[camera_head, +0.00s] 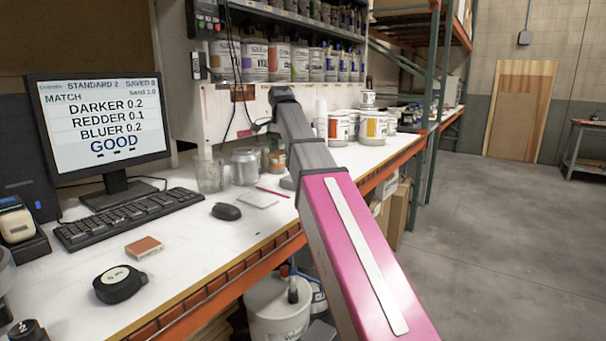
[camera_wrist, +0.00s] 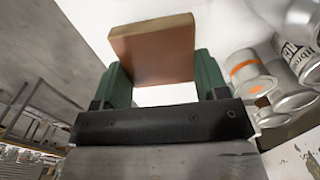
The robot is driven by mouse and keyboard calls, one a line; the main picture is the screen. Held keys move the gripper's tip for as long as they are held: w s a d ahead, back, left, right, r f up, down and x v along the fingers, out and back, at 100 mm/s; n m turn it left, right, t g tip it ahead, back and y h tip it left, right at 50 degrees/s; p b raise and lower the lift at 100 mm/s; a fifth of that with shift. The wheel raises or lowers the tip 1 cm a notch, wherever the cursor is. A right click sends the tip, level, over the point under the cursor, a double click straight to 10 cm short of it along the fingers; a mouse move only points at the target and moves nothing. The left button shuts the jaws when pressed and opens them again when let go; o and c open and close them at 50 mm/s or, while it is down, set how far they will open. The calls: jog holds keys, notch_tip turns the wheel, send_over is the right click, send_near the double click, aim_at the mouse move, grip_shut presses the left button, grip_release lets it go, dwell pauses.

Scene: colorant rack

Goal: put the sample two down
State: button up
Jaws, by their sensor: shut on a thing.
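A flat square slab with a reddish-brown face and a paler edge (camera_wrist: 152,52) is between the two green fingers of my gripper (camera_wrist: 163,72) in the wrist view. I take it for the sample, but no number shows on it. The gripper is shut on it and holds it tilted. In the head view, my arm reaches over the bench to the back, and neither the fingers nor the held slab can be made out there. Another small reddish-brown slab (camera_head: 144,246) lies flat on the white bench top (camera_head: 195,248), in front of the keyboard.
The monitor (camera_head: 100,125) reads "GOOD" above the keyboard (camera_head: 130,217). A mouse (camera_head: 226,211), a black round object (camera_head: 120,284), a glass beaker (camera_head: 210,175) and a metal can (camera_head: 244,166) stand on the bench. Paint cans (camera_head: 338,127) are at the back right. The bench front is partly clear.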

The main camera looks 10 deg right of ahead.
jog(key=d+f, duration=0.1)
jog(key=d, duration=0.1)
jog(key=w+d+f, duration=0.1)
jog(key=d+f, duration=0.1)
jog(key=d, duration=0.1)
jog(key=w+d+f, duration=0.1)
jog(key=d+f, duration=0.1)
jog(key=d, duration=0.1)
jog(key=shift+w+d+f, duration=0.1)
jog(key=shift+w+d, duration=0.05)
jog(key=shift+d, duration=0.05)
jog(key=shift+f, duration=2)
jog(key=o, duration=0.9)
jog(key=shift+f, duration=0.1)
notch_tip(320, 180, up, 12)
